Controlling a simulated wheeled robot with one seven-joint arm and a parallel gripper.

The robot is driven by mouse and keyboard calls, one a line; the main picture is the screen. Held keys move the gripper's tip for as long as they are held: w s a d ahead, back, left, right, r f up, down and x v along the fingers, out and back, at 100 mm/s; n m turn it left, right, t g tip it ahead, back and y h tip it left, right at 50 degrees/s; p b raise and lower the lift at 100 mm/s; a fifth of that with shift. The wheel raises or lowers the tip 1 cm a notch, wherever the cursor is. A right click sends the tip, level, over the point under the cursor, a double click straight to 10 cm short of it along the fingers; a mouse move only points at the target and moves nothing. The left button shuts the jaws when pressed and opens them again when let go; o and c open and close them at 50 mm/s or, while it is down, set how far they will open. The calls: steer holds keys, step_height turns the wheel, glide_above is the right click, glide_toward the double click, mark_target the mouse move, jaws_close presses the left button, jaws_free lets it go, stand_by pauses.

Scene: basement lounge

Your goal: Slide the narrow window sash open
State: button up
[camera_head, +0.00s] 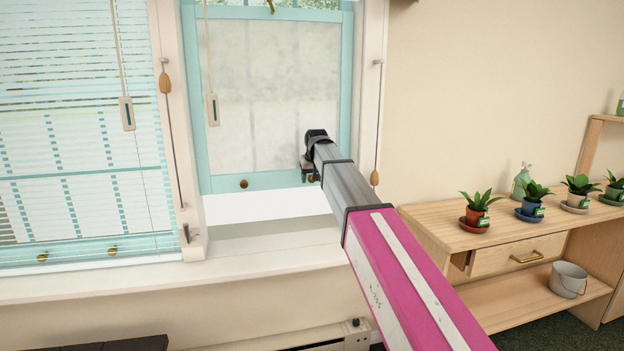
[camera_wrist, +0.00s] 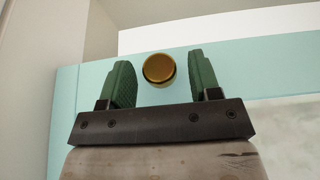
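The narrow window sash (camera_head: 271,178) has a teal frame with frosted glass. Its bottom rail stands above the sill, with a bright white band below it. A round brass knob (camera_head: 243,184) sits on the rail's left part. Another brass knob (camera_wrist: 159,68) shows in the wrist view, on the teal rail (camera_wrist: 240,68). My gripper (camera_head: 309,170) is at the rail's right part in the head view. In the wrist view its green fingers (camera_wrist: 158,82) are open on either side of the knob, with small gaps to it. My gripper hides that knob in the head view.
A wide window with blinds (camera_head: 75,150) is at left. Pull cords with handles (camera_head: 213,110) hang before the windows. The white sill (camera_head: 130,282) is clear. A wooden bench (camera_head: 430,216) at right bears several potted plants (camera_head: 477,207); a bucket (camera_head: 568,280) stands on its shelf.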

steer(key=v, duration=1)
steer(key=shift+r, duration=0.35)
steer(key=shift+s+d, duration=0.1)
steer(key=shift+s, duration=0.05)
steer(key=s+d+f+m+g, duration=0.1)
steer(key=s+d+f, duration=0.25)
steer(key=f, duration=0.55)
steer(key=s+d+f, duration=0.3)
steer(key=d+f, duration=0.2)
steer(key=f, duration=0.4)
steer(key=s+d+f+m+g, duration=0.1)
steer(key=s+d+f, duration=0.3)
steer(key=f, duration=0.5)
steer(key=s+d+f+g, duration=0.1)
steer(key=s+d+f, duration=0.4)
steer(key=s+f, duration=0.5)
steer(key=s+d+f+m+g+h, duration=0.1)
steer(key=s+d+f, duration=0.4)
steer(key=s+f, duration=0.4)
steer(key=shift+s+f, duration=0.4)
